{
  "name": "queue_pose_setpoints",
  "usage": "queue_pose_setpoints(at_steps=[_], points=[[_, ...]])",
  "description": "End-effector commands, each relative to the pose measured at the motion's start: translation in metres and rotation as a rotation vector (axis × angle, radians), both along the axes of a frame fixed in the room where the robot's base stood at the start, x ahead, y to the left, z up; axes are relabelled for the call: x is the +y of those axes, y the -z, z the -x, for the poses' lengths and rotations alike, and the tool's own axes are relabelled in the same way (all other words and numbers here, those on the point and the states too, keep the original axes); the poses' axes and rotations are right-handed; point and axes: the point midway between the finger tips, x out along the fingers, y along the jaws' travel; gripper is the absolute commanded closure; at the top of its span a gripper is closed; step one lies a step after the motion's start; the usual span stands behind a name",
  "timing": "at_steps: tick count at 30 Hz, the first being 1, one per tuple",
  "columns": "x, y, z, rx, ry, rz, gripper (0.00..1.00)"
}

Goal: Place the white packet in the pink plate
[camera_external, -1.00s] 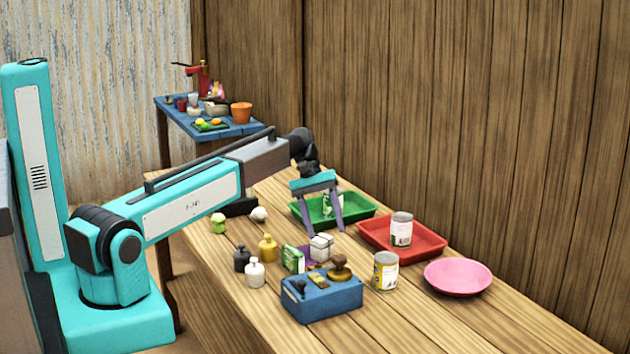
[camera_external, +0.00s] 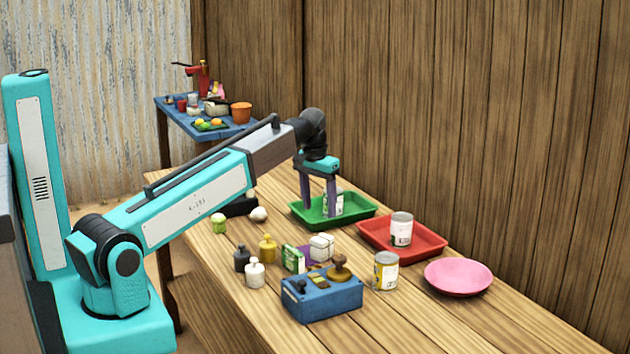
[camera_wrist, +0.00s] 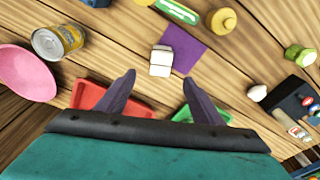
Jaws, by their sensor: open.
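The white packet (camera_external: 321,246) is a small block on the table, at the edge of a purple sheet (camera_external: 313,262); it also shows in the wrist view (camera_wrist: 161,61), touching the purple sheet (camera_wrist: 184,48). The pink plate (camera_external: 459,277) lies on the table at the right, and in the wrist view it shows at the left edge (camera_wrist: 24,74). My gripper (camera_external: 319,214) is open and empty, above the table near the green tray. In the wrist view its fingers (camera_wrist: 160,82) are spread wide, with the packet beyond them.
A green tray (camera_external: 362,208) and a red tray (camera_external: 430,249), each with a can, stand along the back. A yellow can (camera_external: 386,271) stands between packet and plate.

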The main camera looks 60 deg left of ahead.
Motion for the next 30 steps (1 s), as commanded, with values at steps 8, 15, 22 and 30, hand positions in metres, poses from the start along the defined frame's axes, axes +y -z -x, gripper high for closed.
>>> queue_pose_setpoints(at_steps=[8,15,22,30], points=[[0.001,0.017,-0.001,0.001,-0.001,0.002,0.39],[0.002,0.040,-0.004,0.001,-0.001,0.002,0.39],[0.003,0.063,-0.007,0.001,-0.001,0.002,0.39],[0.004,0.082,-0.009,0.000,-0.001,0.001,0.39]])
